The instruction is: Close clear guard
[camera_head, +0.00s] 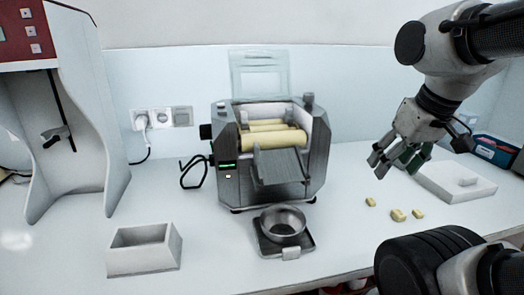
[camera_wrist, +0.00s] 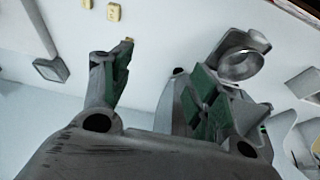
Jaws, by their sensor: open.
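The clear guard (camera_head: 260,73) stands raised, upright at the back of the mill (camera_head: 229,180). It is a pale see-through panel with a framed window. Below it, two cream rollers (camera_head: 275,138) lie exposed in the mill's open top, with a grey sloped plate in front. My gripper (camera_head: 388,160) is open and empty, in the air to the right of the mill and apart from it. In the wrist view my gripper (camera_wrist: 160,85) shows spread fingers with green pads. The guard cannot be made out in the wrist view.
A metal bowl (camera_head: 283,220) sits on a small scale before the mill; an empty grey box (camera_head: 145,249) is at left. Several yellow pieces (camera_head: 398,215) and a white slab (camera_head: 455,184) lie at right. A tall white and red machine (camera_head: 75,120) stands far left.

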